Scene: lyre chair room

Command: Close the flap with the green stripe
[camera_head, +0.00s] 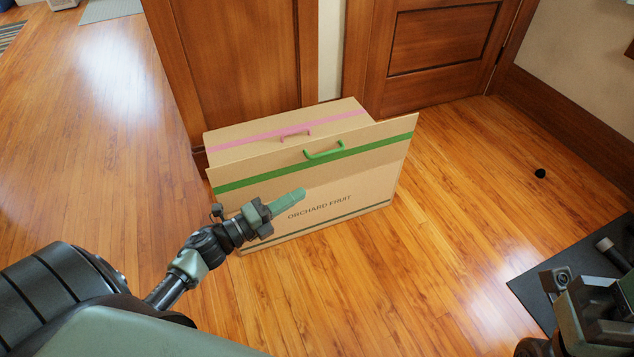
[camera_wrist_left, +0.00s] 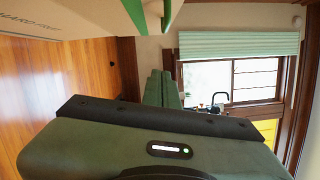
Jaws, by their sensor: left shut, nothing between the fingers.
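A cardboard box (camera_head: 262,240) stands on the floor against the wooden door. Its flap with the green stripe (camera_head: 365,149) stands roughly upright at the front, with a green handle (camera_head: 324,151) near its upper edge. A second flap with a pink stripe (camera_head: 240,141) and pink handle shows behind it. My left gripper (camera_head: 302,192) is shut and empty, in front of the box's lettered face; I cannot tell whether it touches. In the left wrist view its fingers (camera_wrist_left: 163,92) are together, and cardboard (camera_wrist_left: 75,15) with part of the lettering shows at top left.
A small dark round object (camera_head: 540,173) lies on the floor at right. A dark mat (camera_head: 525,296) is at lower right, beside parts of my right arm. The wooden floor left of the box is clear.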

